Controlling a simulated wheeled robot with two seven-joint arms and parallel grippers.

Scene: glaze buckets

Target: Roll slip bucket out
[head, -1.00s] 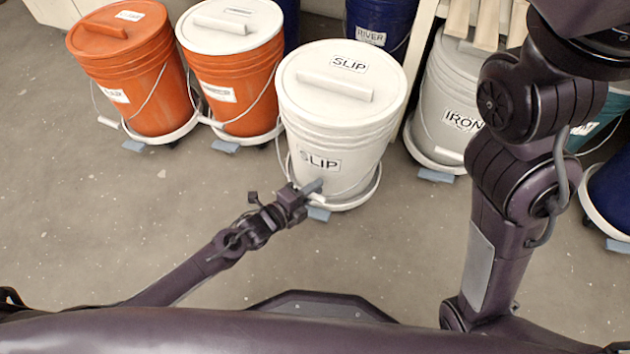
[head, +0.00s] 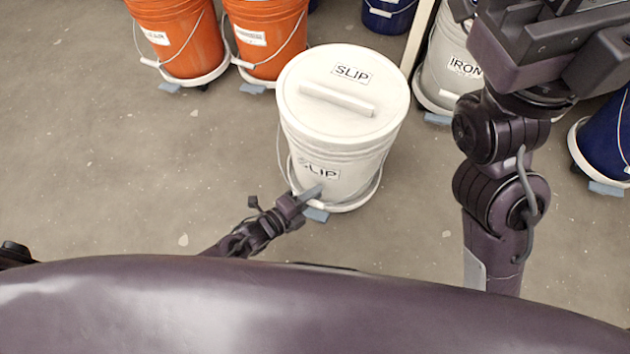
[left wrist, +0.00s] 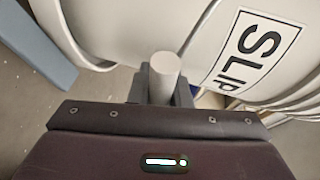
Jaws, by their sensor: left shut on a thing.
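The white slip bucket (head: 350,145), with a lid and SLIP labels, stands upright on a low round dolly (head: 352,206) in the middle of the head view. My left gripper (head: 311,195) is at the bucket's near lower side. It is shut on the pale round grip of the bucket's wire handle (left wrist: 165,75), seen between the fingers in the left wrist view. A SLIP label (left wrist: 252,50) shows beside it there. Part of my right arm's end fills the upper right of the head view; its fingertips cannot be made out.
Two orange buckets (head: 182,45) stand behind to the left on dollies. A grey IRON bucket (head: 440,65) and a blue bucket (head: 612,140) stand to the right. Another blue bucket (head: 388,14) is at the back. Bare floor lies around the slip bucket, left and right.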

